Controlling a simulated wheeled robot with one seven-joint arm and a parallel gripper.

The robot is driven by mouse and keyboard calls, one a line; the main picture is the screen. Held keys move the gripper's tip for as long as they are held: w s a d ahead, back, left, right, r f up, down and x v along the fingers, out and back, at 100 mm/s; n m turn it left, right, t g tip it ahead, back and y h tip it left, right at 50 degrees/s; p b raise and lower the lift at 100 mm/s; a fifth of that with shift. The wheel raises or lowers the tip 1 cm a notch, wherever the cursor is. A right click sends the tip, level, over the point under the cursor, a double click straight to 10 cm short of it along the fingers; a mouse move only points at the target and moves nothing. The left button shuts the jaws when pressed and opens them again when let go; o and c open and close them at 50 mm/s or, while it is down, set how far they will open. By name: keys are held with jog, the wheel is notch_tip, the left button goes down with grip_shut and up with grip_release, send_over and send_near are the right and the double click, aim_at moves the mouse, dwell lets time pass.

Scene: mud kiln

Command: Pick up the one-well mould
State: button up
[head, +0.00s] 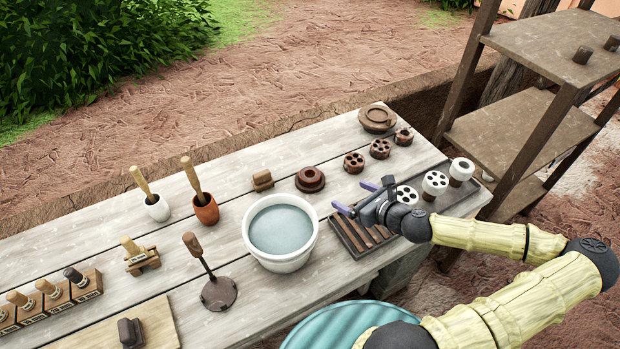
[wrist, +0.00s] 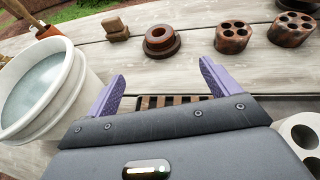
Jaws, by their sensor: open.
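Two small pieces at the right end of the table look to have a single well: a brown one (head: 403,137) and a white-topped one (head: 462,169). I cannot tell which is the one-well mould. Brown moulds with several wells (head: 354,162) stand left of the brown one, and also show in the wrist view (wrist: 232,36). White-topped moulds with several holes (head: 435,183) stand left of the white one. My gripper (head: 359,196) is open and empty above the slatted tray (head: 350,247), apart from both pieces. Its spread purple fingers show in the wrist view (wrist: 162,72).
A water bowl (head: 281,234) stands left of my gripper. A flanged brown ring (head: 310,179) and a wooden block (head: 262,181) lie behind it. A round brown dish (head: 378,117) sits at the back corner. Wooden shelves (head: 530,130) rise at right.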

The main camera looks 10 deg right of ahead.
jog(key=p, duration=0.2)
send_near(315, 177)
jog(key=x, duration=0.4)
jog(key=shift+w+a+f, duration=0.1)
jog(key=shift+a+f, duration=0.1)
jog(key=shift+f, duration=0.05)
jog(key=shift+w+a, duration=0.25)
jog(key=shift+w, duration=0.15)
jog(key=p+x, duration=0.1)
jog(key=x, duration=0.3)
jog(key=shift+w+f, duration=0.15)
jog(key=c, duration=1.2)
